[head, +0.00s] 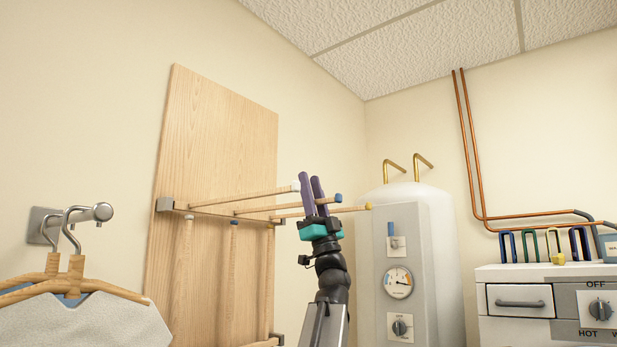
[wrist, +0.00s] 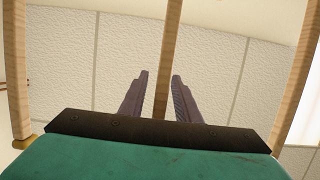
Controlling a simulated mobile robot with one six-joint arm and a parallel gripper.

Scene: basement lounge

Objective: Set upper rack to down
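The upper rack is a set of 3 wooden rods (head: 250,193) hinged on a tall wooden wall panel (head: 215,120). They stick out roughly level into the room, with white, blue and yellow end caps. My gripper (head: 311,181) points up at the outer ends of the rods, its purple fingers apart. In the wrist view, one rod (wrist: 168,60) runs between the two fingers (wrist: 158,95), with gaps showing beside it. The other rods (wrist: 15,70) pass outside the fingers, left and right. I cannot tell whether a finger touches the rod.
Below, more rods (head: 232,270) hang along the panel. Hangers with a grey garment (head: 85,322) hang from a wall hook (head: 100,212) at left. A white boiler (head: 440,270) stands behind my arm, and a white appliance (head: 519,300) is at right. Space above the rods is clear.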

